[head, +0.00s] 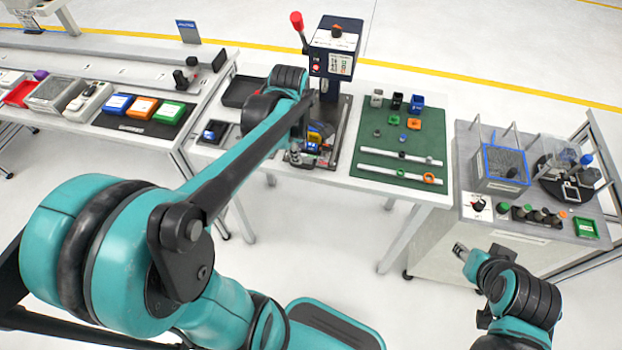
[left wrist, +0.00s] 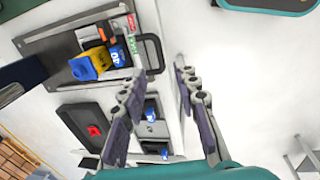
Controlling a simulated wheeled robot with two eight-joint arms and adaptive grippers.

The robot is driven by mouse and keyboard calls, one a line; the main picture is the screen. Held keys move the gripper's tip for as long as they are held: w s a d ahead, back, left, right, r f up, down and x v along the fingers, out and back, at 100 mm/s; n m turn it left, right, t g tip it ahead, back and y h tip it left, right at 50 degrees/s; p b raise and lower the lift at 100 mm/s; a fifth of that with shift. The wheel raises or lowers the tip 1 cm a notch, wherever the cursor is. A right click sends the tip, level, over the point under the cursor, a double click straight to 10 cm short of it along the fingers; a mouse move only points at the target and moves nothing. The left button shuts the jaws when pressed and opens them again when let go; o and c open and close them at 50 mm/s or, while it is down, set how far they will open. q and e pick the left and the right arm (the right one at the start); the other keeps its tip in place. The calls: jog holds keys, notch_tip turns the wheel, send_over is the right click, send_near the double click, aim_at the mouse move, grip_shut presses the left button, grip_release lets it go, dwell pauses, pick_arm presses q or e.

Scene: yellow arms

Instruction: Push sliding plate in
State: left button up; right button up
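The press (head: 335,50) with a red-knobbed lever stands at the back of the middle table. At its foot, the sliding plate (left wrist: 65,45) carries a yellow-and-blue block (left wrist: 90,64) and has a dark loop handle (left wrist: 152,55) at its front edge. My left gripper (left wrist: 159,72) is open, its fingers apart and empty, close to the handle; I cannot tell whether it touches it. In the head view, my left arm partly hides the plate and the left gripper (head: 298,157). My right gripper (head: 459,249) is by the right bench, too small to read its fingers.
A green mat (head: 400,145) with small parts and two rods lies right of the press. Dark trays (head: 240,91) lie on the left of the table. The right bench (head: 470,160) holds a blue-rimmed box (head: 500,168). Floor in front is clear.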

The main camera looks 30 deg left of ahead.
aim_at(301, 166)
pick_arm(q)
jog(key=f+b, duration=0.1)
jog(key=f, duration=0.1)
jog(key=w+f+b, duration=0.1)
jog(key=f, duration=0.2)
jog(key=f+b, duration=0.1)
jog(key=f, duration=0.2)
jog(key=shift+w+a, duration=0.25)
jog(key=shift+a, duration=0.05)
jog(key=shift+r, duration=0.1)
grip_shut()
